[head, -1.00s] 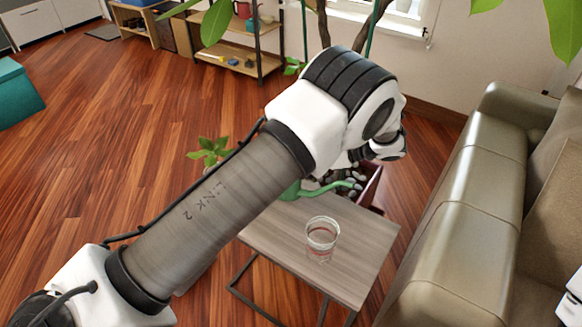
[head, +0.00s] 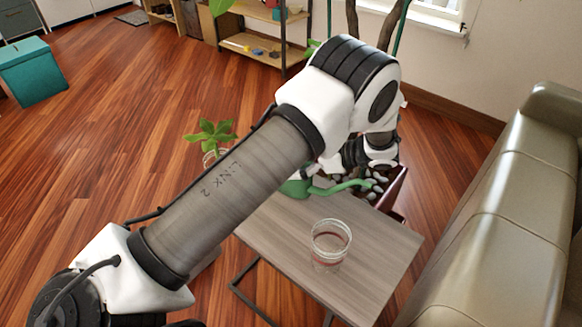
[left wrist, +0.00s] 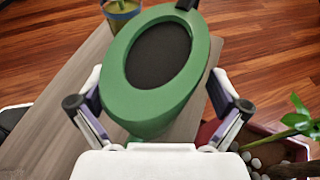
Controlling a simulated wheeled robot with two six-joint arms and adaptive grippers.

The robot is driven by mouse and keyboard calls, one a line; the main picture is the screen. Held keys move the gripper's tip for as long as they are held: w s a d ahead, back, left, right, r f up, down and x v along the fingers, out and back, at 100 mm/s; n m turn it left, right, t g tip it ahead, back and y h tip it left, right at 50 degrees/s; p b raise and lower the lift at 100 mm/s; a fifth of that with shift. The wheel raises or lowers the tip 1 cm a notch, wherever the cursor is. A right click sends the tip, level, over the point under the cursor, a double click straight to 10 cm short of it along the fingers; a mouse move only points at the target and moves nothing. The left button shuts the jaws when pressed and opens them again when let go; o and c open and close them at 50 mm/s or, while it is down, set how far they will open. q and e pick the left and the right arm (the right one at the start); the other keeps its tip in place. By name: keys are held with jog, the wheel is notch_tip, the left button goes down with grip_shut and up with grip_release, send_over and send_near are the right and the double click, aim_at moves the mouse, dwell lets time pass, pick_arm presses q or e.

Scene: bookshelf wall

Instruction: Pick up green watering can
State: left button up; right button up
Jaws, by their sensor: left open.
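The green watering can (head: 297,187) stands on the grey wooden side table (head: 291,239), partly hidden by my left arm in the head view, with its spout pointing right. In the left wrist view, the can's green oval rim and dark opening (left wrist: 158,62) fill the middle. My left gripper (left wrist: 160,105) is open, with one finger on each side of the can's lower part. I cannot tell whether either finger touches it. The gripper's fingertips are hidden in the head view. My right gripper is not in view.
A clear glass (head: 330,243) stands nearer on the table. A maroon planter (head: 394,193) with pebbles is just beyond the table. A potted plant (head: 212,135) is left of my arm. A beige sofa (head: 480,230) bounds the right. Wood floor lies open at left.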

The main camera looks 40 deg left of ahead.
pick_arm(q)
jog(key=shift+s+a+f, duration=0.1)
jog(key=shift+a+f, duration=0.05)
jog(key=shift+a, duration=0.15)
jog(key=shift+d, duration=0.1)
jog(key=shift+c, duration=1.1)
jog(key=c, duration=0.8)
